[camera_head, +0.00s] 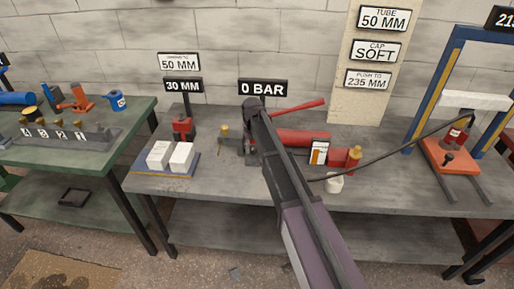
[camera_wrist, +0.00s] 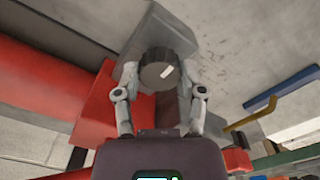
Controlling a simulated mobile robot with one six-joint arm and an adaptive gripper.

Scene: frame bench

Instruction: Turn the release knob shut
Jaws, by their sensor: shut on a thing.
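The release knob (camera_wrist: 153,72) is a dark round knob with a short white mark, seen face-on in the wrist view. My gripper (camera_wrist: 159,80) is shut on it, with one pale fingertip at each side. The white mark lies tilted, right of the knob's centre. Behind the knob is a grey block of the red hand pump (camera_wrist: 40,75). In the head view the pump's red cylinder (camera_head: 305,137) lies on the bench with its red lever (camera_head: 298,105) raised to the right. There my own arm hides the knob and fingertips.
A "0 BAR" sign (camera_head: 263,87) stands behind the pump. A black hose runs right to a blue and yellow press frame (camera_head: 436,88). White blocks (camera_head: 181,158) on a blue plate and a small brass piece (camera_head: 224,131) stand left. A white cup (camera_head: 334,184) is near the front edge.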

